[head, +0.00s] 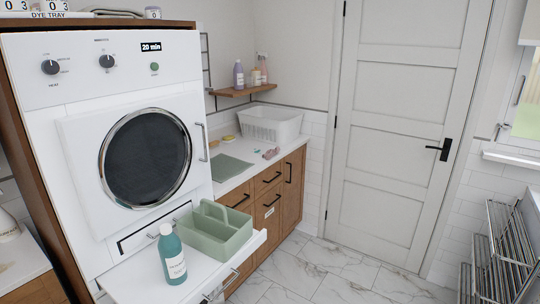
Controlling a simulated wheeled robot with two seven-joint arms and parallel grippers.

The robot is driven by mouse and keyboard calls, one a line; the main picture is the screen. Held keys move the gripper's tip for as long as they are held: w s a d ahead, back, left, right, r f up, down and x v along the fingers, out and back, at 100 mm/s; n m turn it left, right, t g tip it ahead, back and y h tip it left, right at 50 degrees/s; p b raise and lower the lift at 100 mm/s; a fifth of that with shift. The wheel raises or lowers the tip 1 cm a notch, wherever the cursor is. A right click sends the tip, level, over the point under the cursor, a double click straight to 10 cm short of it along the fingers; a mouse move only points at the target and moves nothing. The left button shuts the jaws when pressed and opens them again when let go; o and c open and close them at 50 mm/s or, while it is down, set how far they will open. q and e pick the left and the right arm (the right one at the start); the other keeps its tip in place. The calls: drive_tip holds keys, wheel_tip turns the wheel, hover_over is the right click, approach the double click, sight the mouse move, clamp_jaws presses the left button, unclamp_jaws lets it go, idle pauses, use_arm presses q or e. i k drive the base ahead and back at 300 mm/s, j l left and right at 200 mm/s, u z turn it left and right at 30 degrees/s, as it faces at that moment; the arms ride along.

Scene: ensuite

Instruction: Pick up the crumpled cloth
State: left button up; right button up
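I cannot make out a clearly crumpled cloth in the head view. A flat grey-green cloth or mat (228,168) lies on the white counter right of the machine. A small pinkish item (270,153) lies farther along that counter, too small to tell what it is. Neither of my grippers is in view.
A white front-loading machine (70,110) fills the left, its round door shut. A pulled-out white shelf (128,284) below it bears a teal bottle (172,255) and a green caddy (222,240). A white basket (270,124) stands on the counter's far end. Marble floor (320,270) is clear.

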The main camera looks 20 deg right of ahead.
sight(271, 153)
drive_tip(key=i+l+z, duration=1.1)
drive_tip(key=i, duration=0.55)
drive_tip(key=i+z, duration=0.35)
drive_tip(key=i, duration=0.45)
